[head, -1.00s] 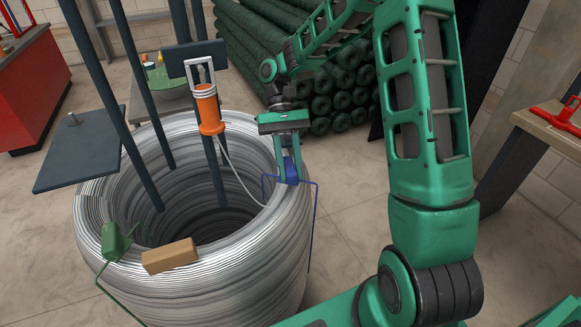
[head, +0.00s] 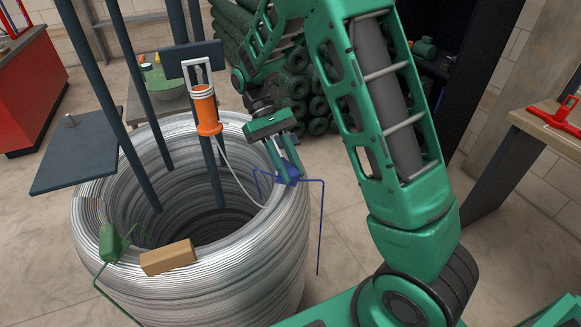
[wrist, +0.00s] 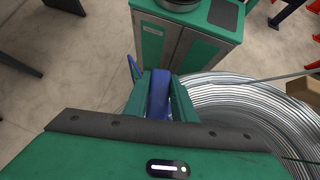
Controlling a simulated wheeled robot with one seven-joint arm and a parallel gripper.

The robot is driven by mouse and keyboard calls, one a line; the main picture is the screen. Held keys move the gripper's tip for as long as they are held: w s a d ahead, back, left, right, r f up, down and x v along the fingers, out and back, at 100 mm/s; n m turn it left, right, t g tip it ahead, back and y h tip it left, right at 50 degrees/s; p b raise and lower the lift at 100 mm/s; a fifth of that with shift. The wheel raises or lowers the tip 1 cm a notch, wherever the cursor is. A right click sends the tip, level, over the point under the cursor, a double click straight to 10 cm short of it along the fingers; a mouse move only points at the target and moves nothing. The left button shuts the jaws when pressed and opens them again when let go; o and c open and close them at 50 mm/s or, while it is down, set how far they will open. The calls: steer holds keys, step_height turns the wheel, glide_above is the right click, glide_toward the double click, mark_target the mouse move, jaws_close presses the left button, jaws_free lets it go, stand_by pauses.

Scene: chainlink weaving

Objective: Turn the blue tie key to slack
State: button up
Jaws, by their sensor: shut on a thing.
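The blue tie key (head: 290,174) sits on the right side of the rim of the wire coil (head: 262,262), with thin blue wire legs hanging down from it. My gripper (head: 286,168) is shut on the key from above and is tilted in the head view. In the wrist view the blue key (wrist: 159,95) stands between the two green fingers of my gripper (wrist: 159,98). Part of the key is hidden by the fingers.
A green tie key (head: 112,243) and a tan block (head: 168,258) are on the coil's near rim. An orange handle (head: 206,108) hangs on a post inside the coil. Dark upright posts and a dark plate (head: 76,157) stand at left.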

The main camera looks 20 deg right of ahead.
stand_by(0.6)
steer(key=o, duration=1.1)
steer(key=shift+c, duration=0.2)
steer(key=v, duration=0.7)
steer(key=shift+w+a, duration=0.15)
steer(key=shift+w, duration=0.1)
steer(key=shift+r, duration=0.15)
